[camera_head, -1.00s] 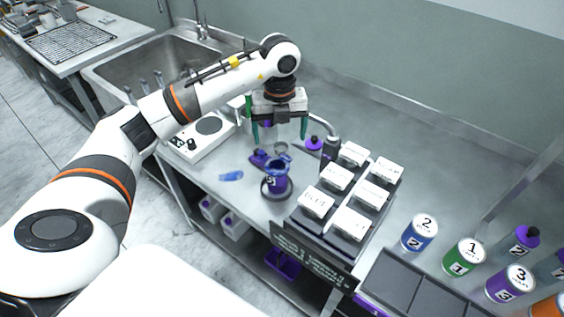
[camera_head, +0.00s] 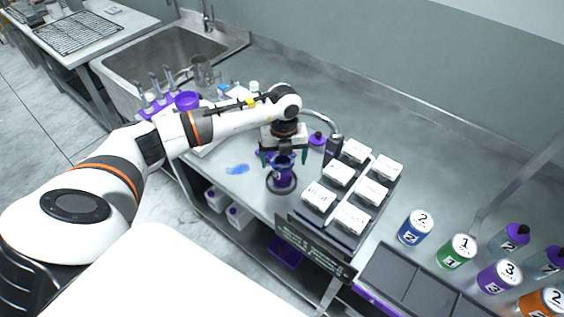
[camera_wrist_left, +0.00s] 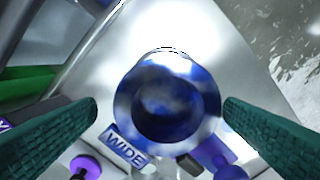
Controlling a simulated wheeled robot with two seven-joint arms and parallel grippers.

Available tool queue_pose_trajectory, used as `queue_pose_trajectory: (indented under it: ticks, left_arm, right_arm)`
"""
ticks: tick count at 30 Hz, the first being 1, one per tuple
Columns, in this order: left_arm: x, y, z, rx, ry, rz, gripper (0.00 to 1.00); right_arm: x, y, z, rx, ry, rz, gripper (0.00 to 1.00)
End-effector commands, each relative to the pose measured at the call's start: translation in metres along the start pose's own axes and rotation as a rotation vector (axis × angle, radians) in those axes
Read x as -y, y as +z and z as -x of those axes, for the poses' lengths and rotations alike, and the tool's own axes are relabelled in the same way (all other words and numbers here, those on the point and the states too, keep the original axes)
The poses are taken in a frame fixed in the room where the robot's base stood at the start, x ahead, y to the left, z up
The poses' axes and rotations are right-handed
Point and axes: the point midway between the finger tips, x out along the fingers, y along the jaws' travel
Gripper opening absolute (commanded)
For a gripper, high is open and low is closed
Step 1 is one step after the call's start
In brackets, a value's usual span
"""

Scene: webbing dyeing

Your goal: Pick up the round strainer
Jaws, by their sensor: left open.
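My left gripper (camera_head: 284,157) is open over the counter, fingers pointing down. It is above a purple-blue cup-like vessel (camera_head: 283,175) on a dark round base. In the left wrist view, a round, shiny, blue-stained rim with a dark hollow (camera_wrist_left: 168,100) lies between the open green fingertips, apart from both. I cannot tell whether this is the round strainer or the vessel's mouth. No other strainer is clearly visible; the gripper hides part of the spot. A "WIDE" label (camera_wrist_left: 126,148) shows beside the rim.
A black rack (camera_head: 318,217) of white-lidded boxes stands close on the right, with a curved metal tube (camera_head: 320,116) behind. A blue smear (camera_head: 237,169) lies left of the vessel. Labelled cans (camera_head: 416,227) stand farther right. A sink (camera_head: 165,62) is at the back left.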

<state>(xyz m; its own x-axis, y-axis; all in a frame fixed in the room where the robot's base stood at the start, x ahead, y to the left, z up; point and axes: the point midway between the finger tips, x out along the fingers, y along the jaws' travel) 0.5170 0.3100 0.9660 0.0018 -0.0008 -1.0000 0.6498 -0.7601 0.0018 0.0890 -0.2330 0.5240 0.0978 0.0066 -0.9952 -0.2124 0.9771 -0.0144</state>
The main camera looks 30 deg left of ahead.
Motion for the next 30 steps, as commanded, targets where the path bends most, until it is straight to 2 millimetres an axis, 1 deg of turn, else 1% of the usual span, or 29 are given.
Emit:
queue_pose_trajectory:
  ticks: [1, 8, 9, 11, 12, 19, 22, 26, 30]
  left_arm:
    - [0.000, 0.000, 0.000, 0.000, 0.000, 0.000, 0.92]
    - [0.000, 0.000, 0.001, 0.000, 0.000, 0.000, 0.54]
    - [0.000, 0.000, 0.001, 0.000, 0.000, 0.000, 0.47]
    - [0.000, 0.000, 0.001, 0.000, 0.000, 0.000, 0.38]
    - [0.000, 0.000, 0.001, 0.000, 0.000, 0.000, 0.36]
    - [0.000, 0.000, 0.001, 0.000, 0.001, 0.001, 0.35]
    - [-0.001, -0.001, 0.007, -0.002, 0.002, 0.001, 0.35]
    - [-0.001, -0.001, 0.027, -0.005, 0.004, -0.001, 0.35]
    - [-0.001, -0.001, 0.057, -0.004, 0.003, 0.000, 0.35]
  right_arm:
    - [0.000, -0.001, 0.000, -0.002, 0.000, 0.000, 0.36]
    - [0.001, -0.005, 0.000, -0.008, -0.002, 0.001, 0.36]
    - [0.002, -0.006, 0.000, -0.008, -0.002, 0.001, 0.36]
    - [0.002, -0.006, 0.000, -0.009, -0.002, 0.001, 0.36]
    - [0.002, -0.007, 0.000, -0.009, -0.002, 0.001, 0.36]
    - [0.002, -0.007, 0.000, -0.010, -0.003, 0.001, 0.36]
    - [0.002, -0.007, -0.003, -0.010, -0.003, 0.001, 0.36]
    - [0.002, -0.008, -0.011, -0.010, -0.003, 0.001, 0.36]
    - [0.002, -0.009, -0.021, -0.010, -0.003, 0.001, 0.36]
